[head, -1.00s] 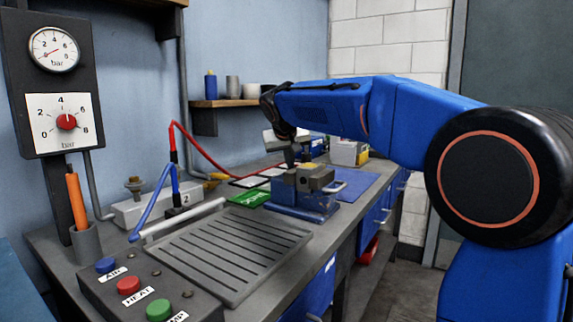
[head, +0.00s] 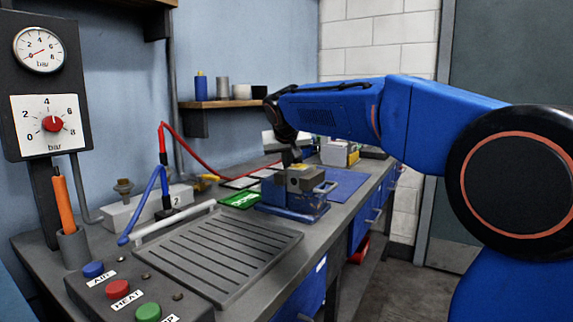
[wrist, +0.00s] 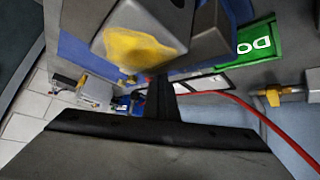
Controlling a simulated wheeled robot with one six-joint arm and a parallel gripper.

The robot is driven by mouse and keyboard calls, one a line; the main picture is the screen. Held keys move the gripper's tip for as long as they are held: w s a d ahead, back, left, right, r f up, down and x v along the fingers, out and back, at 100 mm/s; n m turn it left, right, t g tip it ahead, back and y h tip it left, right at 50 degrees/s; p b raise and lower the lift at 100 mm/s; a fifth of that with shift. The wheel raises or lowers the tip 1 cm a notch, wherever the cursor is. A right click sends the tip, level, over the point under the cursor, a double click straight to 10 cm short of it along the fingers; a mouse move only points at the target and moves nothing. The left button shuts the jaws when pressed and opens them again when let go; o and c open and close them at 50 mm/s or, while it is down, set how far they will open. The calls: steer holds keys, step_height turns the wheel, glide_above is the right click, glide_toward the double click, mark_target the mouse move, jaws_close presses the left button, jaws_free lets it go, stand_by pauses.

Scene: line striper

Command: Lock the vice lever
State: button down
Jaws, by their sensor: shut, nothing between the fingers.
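The blue vice (head: 290,208) with grey jaws stands on the bench in the head view. Its pale lever (head: 328,187) sticks out on the vice's right side. My gripper (head: 291,158) is shut and empty, pointing down just above or behind the vice's top. The head view does not show clearly whether it touches. In the wrist view my gripper's dark fingers (wrist: 160,98) are together, and a grey jaw block with a yellow patch (wrist: 138,50) is close by. I cannot make out the lever in the wrist view.
A green card (head: 240,200) and a slotted grey tray (head: 215,250) lie left of the vice. A blue mat (head: 347,184) lies behind it. A red hose (head: 205,165) curves over the bench at the back. The bench's right edge borders open floor.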

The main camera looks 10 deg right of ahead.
steer(key=shift+r, duration=0.75)
steer(key=shift+s+a+r, duration=0.1)
steer(key=shift+s+r, duration=0.1)
steer(key=shift+r, duration=0.05)
steer(key=v, duration=1.6)
steer(key=shift+s+r, duration=0.2)
steer(key=shift+r, duration=0.1)
